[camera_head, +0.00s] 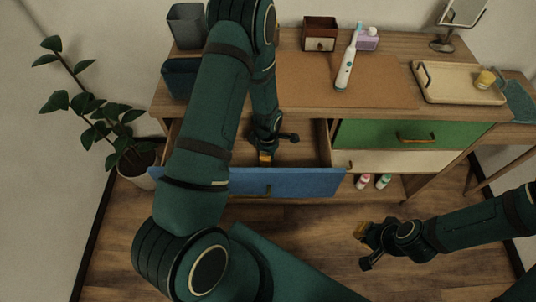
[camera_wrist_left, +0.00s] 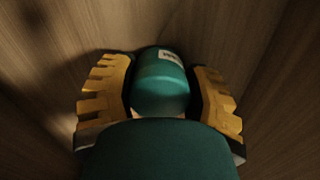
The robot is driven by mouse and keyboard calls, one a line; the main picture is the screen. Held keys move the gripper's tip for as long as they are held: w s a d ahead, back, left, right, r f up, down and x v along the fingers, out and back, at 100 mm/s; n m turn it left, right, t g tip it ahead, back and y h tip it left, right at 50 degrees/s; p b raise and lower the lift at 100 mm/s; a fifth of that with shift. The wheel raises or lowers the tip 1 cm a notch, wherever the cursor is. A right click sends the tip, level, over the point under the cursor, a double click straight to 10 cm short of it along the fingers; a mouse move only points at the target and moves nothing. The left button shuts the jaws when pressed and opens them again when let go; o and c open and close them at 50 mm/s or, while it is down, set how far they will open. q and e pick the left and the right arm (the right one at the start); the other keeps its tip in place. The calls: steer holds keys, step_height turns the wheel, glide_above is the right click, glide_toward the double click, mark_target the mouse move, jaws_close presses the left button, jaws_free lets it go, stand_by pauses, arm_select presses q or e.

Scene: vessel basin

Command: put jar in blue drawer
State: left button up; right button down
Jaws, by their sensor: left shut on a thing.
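The jar (camera_wrist_left: 160,80) is teal with a white label, and it lies between the yellow finger pads of my left gripper (camera_wrist_left: 160,95) in the left wrist view. The gripper is shut on it, with wooden surfaces around them. In the head view my left gripper (camera_head: 265,156) reaches down inside the pulled-out blue drawer (camera_head: 290,184). The jar cannot be made out there, and my left arm covers the drawer's left part. Whether the jar touches the drawer floor I cannot tell. My right gripper (camera_head: 364,246) is open and empty above the floor, right of the drawer.
A green drawer (camera_head: 385,135) and a cream drawer (camera_head: 400,161) are closed at right. On the top stand a small wooden box (camera_head: 319,33), a toothbrush (camera_head: 347,65), a tray (camera_head: 455,88) and a grey bin (camera_head: 187,25). A potted plant (camera_head: 138,165) stands left. Two bottles (camera_head: 372,181) sit below.

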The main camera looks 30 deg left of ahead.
arm_select(q)
steer(key=shift+f, duration=0.15)
steer(key=o, duration=0.8)
steer(key=shift+f, duration=0.1)
steer(key=o, duration=0.4)
steer(key=shift+r, duration=0.4)
steer(key=shift+r+p, duration=0.85)
steer(key=shift+r, duration=2.7)
